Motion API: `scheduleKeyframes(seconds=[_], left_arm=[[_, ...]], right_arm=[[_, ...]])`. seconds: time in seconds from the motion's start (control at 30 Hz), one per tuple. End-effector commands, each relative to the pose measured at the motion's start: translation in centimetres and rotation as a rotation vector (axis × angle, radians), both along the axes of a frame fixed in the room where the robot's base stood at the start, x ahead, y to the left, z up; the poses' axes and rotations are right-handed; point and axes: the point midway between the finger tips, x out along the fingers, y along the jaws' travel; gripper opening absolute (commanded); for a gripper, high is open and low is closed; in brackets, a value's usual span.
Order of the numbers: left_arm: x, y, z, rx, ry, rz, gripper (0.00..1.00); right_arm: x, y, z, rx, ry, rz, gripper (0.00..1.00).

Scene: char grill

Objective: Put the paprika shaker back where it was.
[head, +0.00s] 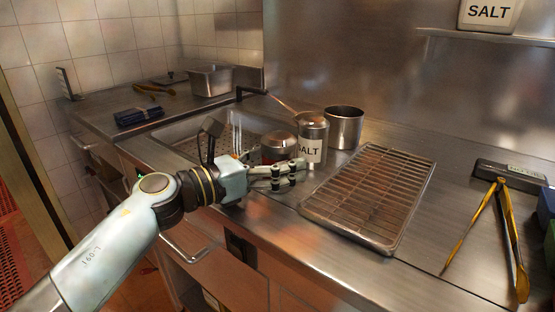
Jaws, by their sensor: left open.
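My left gripper (298,172) reaches in from the left, low over the counter's front part, with its fingers pointing right. It is open and nothing shows between its fingers. A metal shaker labelled SALT (312,135) stands upright just behind the fingertips. A shorter, dark reddish container (278,148) stands left of the salt shaker, behind the gripper. It may be the paprika shaker, but no label on it can be read. Its lower part is partly hidden by the gripper. Whether the fingers touch either container I cannot tell. My right gripper is not in view.
An open metal pot (344,128) stands behind the salt shaker. A wire rack on a tray (375,190) lies to the right. Yellow-handled tongs (510,240) and a dark flat device (511,174) lie farther right. A SALT container (488,14) sits on the wall shelf.

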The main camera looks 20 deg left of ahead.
Motion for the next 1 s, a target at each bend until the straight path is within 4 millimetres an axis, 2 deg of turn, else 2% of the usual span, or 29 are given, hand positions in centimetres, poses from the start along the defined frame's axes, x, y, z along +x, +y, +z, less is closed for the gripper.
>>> scheduleKeyframes(seconds=[0.23,0.37,0.7,0.83,1.0], left_arm=[[0.0,0.0,0.6,-0.001,-0.001,0.0,0.8],[-1.8,1.3,0.1,0.005,0.001,-0.001,0.8],[-7.9,5.7,-0.1,0.005,0.004,-0.003,0.8],[-9.1,6.6,0.1,0.003,0.0,-0.002,0.8],[-9.7,7.1,0.3,0.001,0.0,-0.001,0.8]], right_arm=[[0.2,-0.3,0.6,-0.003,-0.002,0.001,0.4],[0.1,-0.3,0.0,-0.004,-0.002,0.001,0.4],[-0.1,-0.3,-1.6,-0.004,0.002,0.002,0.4],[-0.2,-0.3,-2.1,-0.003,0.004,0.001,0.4],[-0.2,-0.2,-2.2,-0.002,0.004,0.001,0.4]])
